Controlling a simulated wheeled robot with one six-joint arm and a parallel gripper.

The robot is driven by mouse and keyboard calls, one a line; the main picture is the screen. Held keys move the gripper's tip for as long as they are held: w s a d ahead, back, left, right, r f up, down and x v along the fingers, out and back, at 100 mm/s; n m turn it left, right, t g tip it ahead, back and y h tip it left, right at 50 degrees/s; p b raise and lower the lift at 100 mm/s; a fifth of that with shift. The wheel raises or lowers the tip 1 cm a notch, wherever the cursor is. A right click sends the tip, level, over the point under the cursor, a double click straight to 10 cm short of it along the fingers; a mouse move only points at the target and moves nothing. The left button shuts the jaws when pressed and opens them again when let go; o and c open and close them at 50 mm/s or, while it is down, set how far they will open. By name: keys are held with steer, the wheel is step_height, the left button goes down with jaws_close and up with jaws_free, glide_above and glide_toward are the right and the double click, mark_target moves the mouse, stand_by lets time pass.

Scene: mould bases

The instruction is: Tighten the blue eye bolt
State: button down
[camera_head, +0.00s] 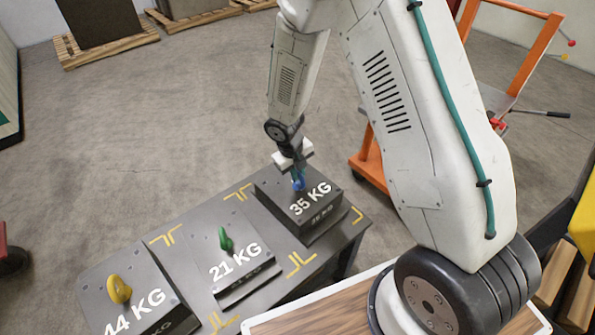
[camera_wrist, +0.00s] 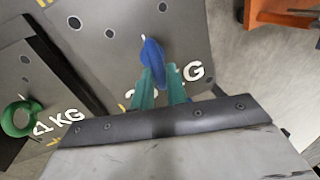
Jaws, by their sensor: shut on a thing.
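The blue eye bolt (camera_wrist: 153,55) stands in the top of the mould base marked 35 KG (camera_head: 270,186). It also shows small in the head view (camera_head: 298,184), partly covered by my gripper. My gripper (camera_wrist: 158,80) has teal fingers closed on the bolt's ring from above. The ring looks edge-on in the wrist view. The bolt's thread and its seat in the block are too hidden to tell how far in it sits.
A green eye bolt (camera_head: 225,240) stands on the 21 KG block (camera_head: 205,262), and a yellow one (camera_head: 119,289) on the 44 KG block (camera_head: 95,300). All sit on a dark table with yellow marks. An orange trolley (camera_head: 368,165) stands behind at right.

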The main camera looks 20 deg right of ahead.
steer(key=m, duration=0.5)
steer(key=shift+w+a+g, duration=0.1)
steer(key=shift+g, duration=0.3)
steer(key=m, duration=0.4)
steer(key=shift+w+g, duration=0.1)
steer(key=shift+g, duration=0.3)
steer(key=m+y, duration=0.1)
steer(key=m, duration=0.4)
steer(key=shift+g, duration=0.3)
steer(key=m, duration=0.4)
steer(key=shift+w+m+y, duration=0.15)
steer(key=shift+m+y, duration=0.15)
steer(key=shift+y, duration=0.1)
steer(key=m, duration=0.4)
steer(key=shift+y, duration=0.4)
steer(key=m, duration=0.4)
steer(key=shift+w+d+y, duration=0.1)
steer(key=shift+d+y, duration=0.1)
steer(key=shift+y, duration=0.2)
steer(key=m, duration=0.4)
steer(key=shift+d+y, duration=0.1)
steer(key=shift+y, duration=0.2)
steer(key=shift+m+t, duration=0.6)
steer(key=shift+m, duration=1.6)
